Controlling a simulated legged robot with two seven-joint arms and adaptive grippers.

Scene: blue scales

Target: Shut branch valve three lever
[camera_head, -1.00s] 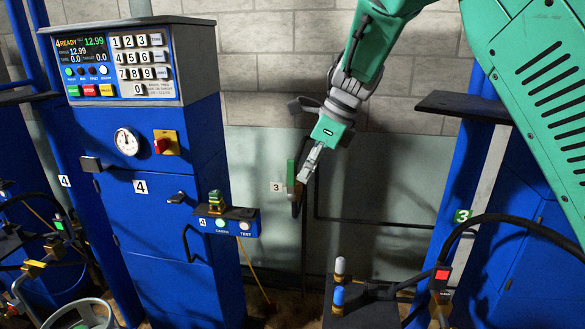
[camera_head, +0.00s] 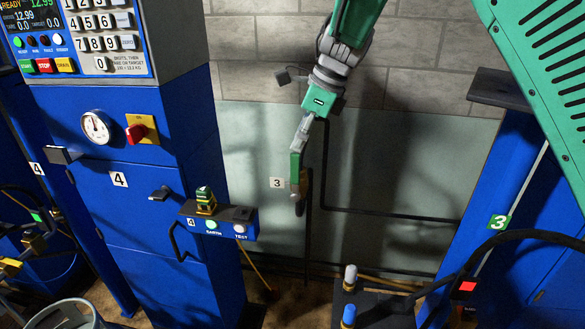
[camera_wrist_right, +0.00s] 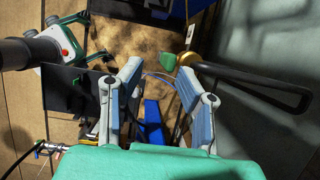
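A small wall tag marked 3 (camera_head: 277,183) is on the pale panel behind my right gripper. Beside it hangs a narrow green piece (camera_head: 295,166), which looks like the valve lever. In the right wrist view a green lever end (camera_wrist_right: 168,62) lies just beyond the fingertips, near the right finger, beside a brass fitting (camera_wrist_right: 187,59) on a black pipe. My right gripper (camera_wrist_right: 160,70) is open, its two fingers apart with nothing clearly held between them. In the head view it points down beside the tag (camera_head: 300,140). Contact with the lever cannot be told. My left gripper is not in view.
A blue cabinet marked 4 (camera_head: 118,180) with keypad, gauge and red switch stands at the left. A blue post with a green 3 sign (camera_head: 499,222) and a black hose (camera_head: 520,237) are at the right. Bottles stand at the bottom centre.

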